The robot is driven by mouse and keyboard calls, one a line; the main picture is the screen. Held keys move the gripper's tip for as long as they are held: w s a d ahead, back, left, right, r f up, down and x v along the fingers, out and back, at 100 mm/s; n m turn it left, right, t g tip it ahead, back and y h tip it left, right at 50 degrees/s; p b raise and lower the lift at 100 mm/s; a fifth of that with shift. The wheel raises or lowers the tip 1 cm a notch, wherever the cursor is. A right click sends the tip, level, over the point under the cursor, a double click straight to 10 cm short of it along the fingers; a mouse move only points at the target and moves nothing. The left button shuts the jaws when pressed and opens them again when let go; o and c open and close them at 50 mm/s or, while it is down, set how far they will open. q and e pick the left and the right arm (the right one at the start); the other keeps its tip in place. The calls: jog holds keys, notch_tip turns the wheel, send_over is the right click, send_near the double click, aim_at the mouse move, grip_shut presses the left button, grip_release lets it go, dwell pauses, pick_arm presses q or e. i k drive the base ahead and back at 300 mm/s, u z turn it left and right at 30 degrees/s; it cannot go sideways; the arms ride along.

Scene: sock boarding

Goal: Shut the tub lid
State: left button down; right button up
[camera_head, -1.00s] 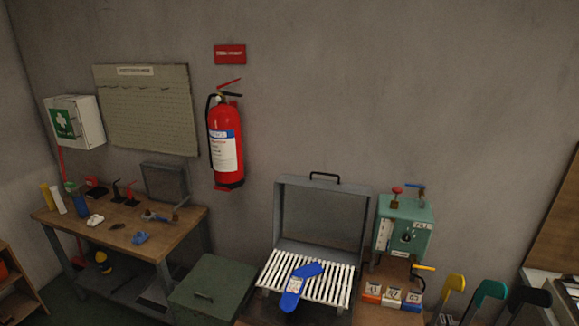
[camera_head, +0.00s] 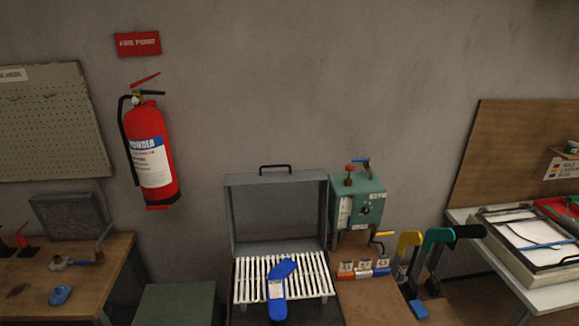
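The tub lid (camera_head: 276,212) is a grey hinged panel with a dark handle (camera_head: 274,168) along its top edge. It stands open and upright at the back of the tub. The tub (camera_head: 238,308) below it shows a rack of white slats (camera_head: 309,276) across its top. A blue sock-shaped piece (camera_head: 278,300) with a pale label lies on the slats, its lower end towards the front edge. Neither of my grippers is in view.
A green control box (camera_head: 358,205) with levers stands just right of the lid. A green box (camera_head: 176,304) stands left of the tub. A fire extinguisher (camera_head: 150,155) hangs on the wall.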

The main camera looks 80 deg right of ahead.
aim_at(299, 244)
jog(key=z, duration=2)
